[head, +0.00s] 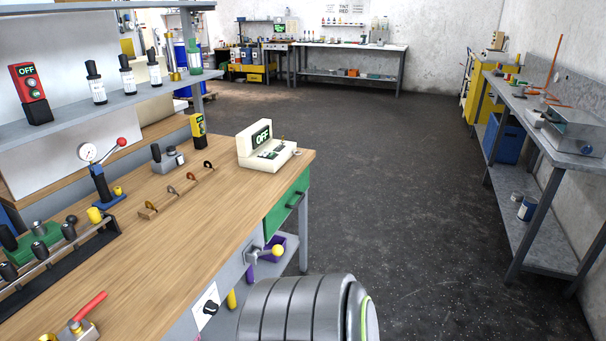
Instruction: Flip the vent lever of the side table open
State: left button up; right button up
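No part labelled as a vent lever can be read, and I cannot tell which table is the side table. A grey-topped table (533,130) stands along the right wall. A metal box (577,131) and thin orange rods (552,68) are on it; any lever there is too small to tell. On the near wooden workbench (200,230), a red-handled valve (84,318) sits at the front left. A gauge stand with a red-knobbed lever (112,148) stands further back. A yellow-knobbed lever (277,250) is on the bench's front side. Neither gripper is in view.
A white device reading OFF (265,150) stands at the workbench's far corner, above a green drawer (288,205). A blue bin (505,138) is under the right table. The dark floor (400,180) between the tables is clear. Another table (350,46) stands at the back.

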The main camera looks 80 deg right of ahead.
aim_at(278, 250)
jog(key=z, duration=2.5)
